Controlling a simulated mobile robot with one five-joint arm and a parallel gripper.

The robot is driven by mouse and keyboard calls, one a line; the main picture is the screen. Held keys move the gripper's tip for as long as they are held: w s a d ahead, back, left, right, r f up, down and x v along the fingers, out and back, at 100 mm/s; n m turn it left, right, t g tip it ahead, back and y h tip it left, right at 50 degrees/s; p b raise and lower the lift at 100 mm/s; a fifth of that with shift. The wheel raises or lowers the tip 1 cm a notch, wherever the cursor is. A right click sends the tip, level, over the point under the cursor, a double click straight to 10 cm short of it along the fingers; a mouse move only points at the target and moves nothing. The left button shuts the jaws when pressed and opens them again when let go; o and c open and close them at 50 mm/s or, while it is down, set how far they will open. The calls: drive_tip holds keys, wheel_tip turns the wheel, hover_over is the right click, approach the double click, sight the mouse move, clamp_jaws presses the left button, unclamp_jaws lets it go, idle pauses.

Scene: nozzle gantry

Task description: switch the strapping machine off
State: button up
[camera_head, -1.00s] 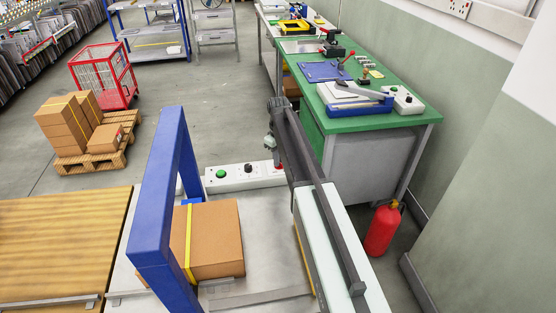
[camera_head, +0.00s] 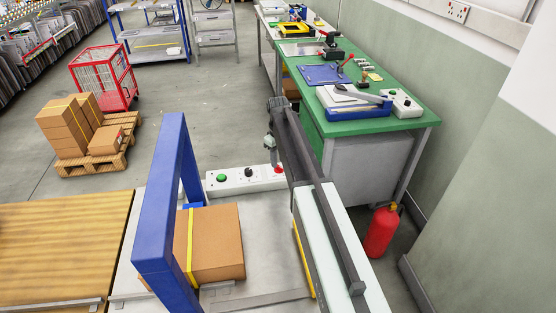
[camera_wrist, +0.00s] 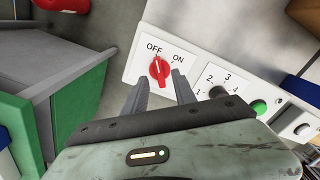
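The strapping machine has a blue arch (camera_head: 163,210) over a grey table, with a white control panel (camera_head: 235,188) at its far side. The panel's red rotary switch (camera_head: 278,169) is at its right end. In the wrist view the red switch (camera_wrist: 159,72) sits below the words OFF and ON, and its pale mark points up towards OFF. My gripper (camera_wrist: 160,82) is open, its fingers apart on either side of the switch in the picture. I cannot tell whether they touch it. In the head view my gripper (camera_head: 271,148) is just above the switch.
A strapped carton (camera_head: 218,243) lies under the arch. The panel also has a green button (camera_head: 222,178) and a black numbered dial (camera_head: 249,173). A green workbench (camera_head: 350,128) stands beyond, with a red extinguisher (camera_head: 381,232) at its near end. Floor to the left is partly clear.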

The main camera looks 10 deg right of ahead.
wheel_tip(320, 180, up, 6)
drive_tip(key=p, duration=0.4)
drive_tip(key=shift+f, duration=0.3)
drive_tip(key=s+m, duration=0.7)
drive_tip(key=s, duration=2.1)
drive_tip(key=shift+d, duration=0.1)
